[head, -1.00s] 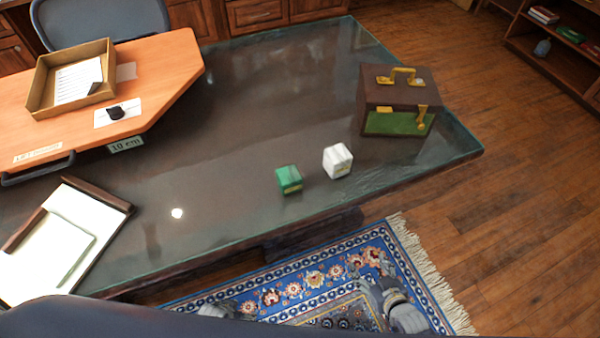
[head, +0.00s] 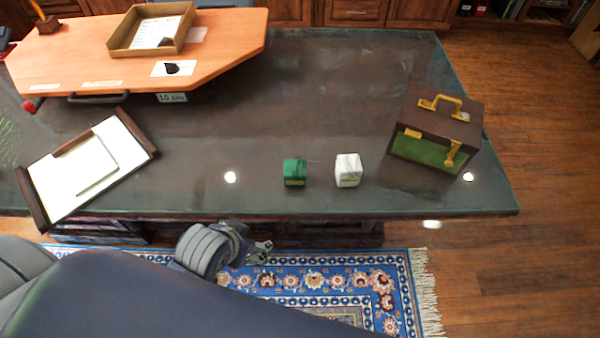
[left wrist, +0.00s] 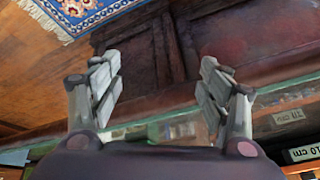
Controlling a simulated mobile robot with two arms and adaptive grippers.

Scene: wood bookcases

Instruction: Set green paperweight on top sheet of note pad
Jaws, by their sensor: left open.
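The green paperweight (head: 295,172) is a small green cube on the dark glass-topped desk (head: 330,110), near its front edge. The note pad (head: 84,167) lies at the left of the desk, its white sheets on a board with dark wooden sides. My left gripper (head: 258,250) is low in front of the desk edge, over the rug, left of and below the paperweight, apart from it. In the left wrist view the left gripper (left wrist: 160,85) is open and empty, with the desk's edge and side beyond its fingers. My right gripper is not in view.
A white marble cube (head: 348,170) stands just right of the paperweight. A brown box with a brass handle (head: 437,128) stands farther right. A raised orange board (head: 110,55) with a cardboard tray (head: 185,40) is behind. The desk middle is clear.

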